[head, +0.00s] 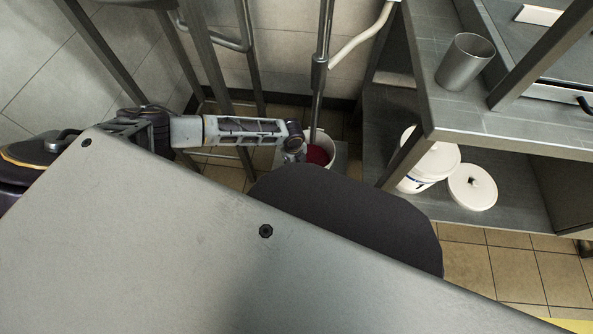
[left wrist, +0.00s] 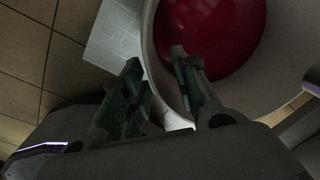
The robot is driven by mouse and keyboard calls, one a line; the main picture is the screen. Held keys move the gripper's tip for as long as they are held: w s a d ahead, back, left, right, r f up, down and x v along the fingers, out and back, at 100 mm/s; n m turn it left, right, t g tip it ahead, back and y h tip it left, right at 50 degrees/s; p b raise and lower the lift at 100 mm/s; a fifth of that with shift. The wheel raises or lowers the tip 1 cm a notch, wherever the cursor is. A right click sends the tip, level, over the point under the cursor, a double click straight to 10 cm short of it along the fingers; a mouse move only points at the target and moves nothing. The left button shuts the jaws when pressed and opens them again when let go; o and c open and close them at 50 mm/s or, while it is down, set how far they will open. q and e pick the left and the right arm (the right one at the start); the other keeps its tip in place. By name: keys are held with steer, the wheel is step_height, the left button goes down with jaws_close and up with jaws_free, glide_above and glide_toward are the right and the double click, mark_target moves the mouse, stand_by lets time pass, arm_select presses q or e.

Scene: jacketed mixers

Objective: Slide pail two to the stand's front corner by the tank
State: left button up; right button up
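A white pail (head: 331,158) with dark red contents stands on a low grey stand (head: 341,152) by the wall, below a vertical pipe. No number shows on it. My left gripper (head: 296,153) is at the pail's left side. In the left wrist view, the pail's pale rim (left wrist: 150,50) passes between the two fingers of my left gripper (left wrist: 157,58). One finger is outside the wall and the other is over the inside. The fingers are apart, with a gap beside the wall. The stand's pale top (left wrist: 113,38) shows outside the pail. My right gripper is out of view.
Metal tank legs and pipes (head: 245,45) rise behind my left arm. At right, a steel bench (head: 480,118) holds a metal cup (head: 465,62). On its lower shelf are a white lidded pail (head: 428,168) and a white lid (head: 472,187). Tiled floor (head: 510,270) is clear at lower right.

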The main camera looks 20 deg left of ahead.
arm_select(q)
step_height(320, 180, down, 3)
steer(key=shift+w+r+b, duration=0.1)
steer(key=shift+r+b, duration=0.05)
steer(key=shift+b, duration=0.4)
steer(key=shift+d+f+b, duration=0.1)
steer(key=shift+f+b, duration=0.45)
steer(key=shift+f, duration=0.6)
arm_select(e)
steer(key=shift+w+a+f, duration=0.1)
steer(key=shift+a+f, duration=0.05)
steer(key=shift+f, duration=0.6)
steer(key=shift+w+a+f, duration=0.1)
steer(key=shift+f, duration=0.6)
arm_select(q)
steer(key=shift+c, duration=0.2)
jaws_close()
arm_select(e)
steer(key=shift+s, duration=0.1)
